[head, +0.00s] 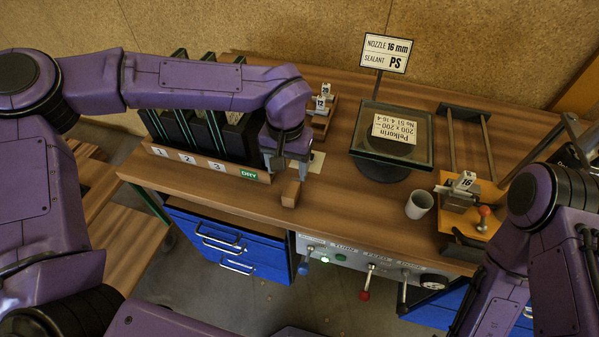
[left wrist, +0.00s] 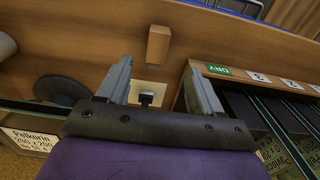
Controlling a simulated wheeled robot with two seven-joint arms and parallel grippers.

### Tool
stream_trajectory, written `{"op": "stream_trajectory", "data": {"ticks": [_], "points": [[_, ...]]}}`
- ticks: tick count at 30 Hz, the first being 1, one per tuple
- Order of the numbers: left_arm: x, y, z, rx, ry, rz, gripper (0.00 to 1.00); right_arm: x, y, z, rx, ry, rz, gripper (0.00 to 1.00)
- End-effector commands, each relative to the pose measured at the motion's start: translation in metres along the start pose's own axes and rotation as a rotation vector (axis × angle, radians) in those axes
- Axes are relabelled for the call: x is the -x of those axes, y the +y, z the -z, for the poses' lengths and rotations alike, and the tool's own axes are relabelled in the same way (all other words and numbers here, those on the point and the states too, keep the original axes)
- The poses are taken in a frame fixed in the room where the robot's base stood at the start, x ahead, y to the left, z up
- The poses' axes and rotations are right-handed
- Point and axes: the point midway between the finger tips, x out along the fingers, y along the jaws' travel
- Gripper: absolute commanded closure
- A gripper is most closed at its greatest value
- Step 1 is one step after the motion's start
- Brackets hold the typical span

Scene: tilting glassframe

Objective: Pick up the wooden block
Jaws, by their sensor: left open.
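The wooden block (head: 291,192) is a small brown piece standing on the workbench near its front edge, just right of the DRY label. In the left wrist view the block (left wrist: 158,45) shows beyond the fingertips, roughly in line with the space between them. My left gripper (head: 287,170) is open and empty, just behind the block in the head view. Its two grey fingers (left wrist: 160,80) are spread in the left wrist view, with no contact on the block visible. My right arm is at the right of the head view, but its gripper fingers cannot be seen.
A numbered rack (head: 205,163) with dark glass panels stands left of the block. A tilting glass frame (head: 367,152), a grey cup (head: 419,204) and an orange nozzle station (head: 470,222) are to the right. A small pale plate (head: 317,162) lies behind the block.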

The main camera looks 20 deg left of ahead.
Motion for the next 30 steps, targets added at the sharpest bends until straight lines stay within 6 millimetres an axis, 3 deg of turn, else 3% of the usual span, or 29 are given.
{"op": "stream_trajectory", "data": {"ticks": [4, 21, 28, 29, 30], "points": [[-0.012, 0.001, 0.000, -0.003, -0.004, 0.001, 0.34, 0.002, 0.000, 0.001, 0.000, -0.001, -0.001, 1.00], [-0.101, 0.006, 0.001, -0.008, -0.002, 0.001, 0.34, 0.021, 0.002, 0.008, 0.000, -0.001, -0.001, 1.00], [-0.106, 0.005, 0.001, -0.005, 0.001, 0.001, 0.34, 0.021, 0.002, 0.008, 0.000, -0.001, -0.001, 1.00], [-0.106, 0.005, 0.001, -0.005, 0.001, 0.001, 0.37, 0.021, 0.002, 0.008, 0.001, -0.001, -0.001, 1.00], [-0.106, 0.005, 0.001, -0.005, 0.001, 0.001, 0.50, 0.021, 0.002, 0.008, 0.001, -0.001, -0.001, 1.00]]}}
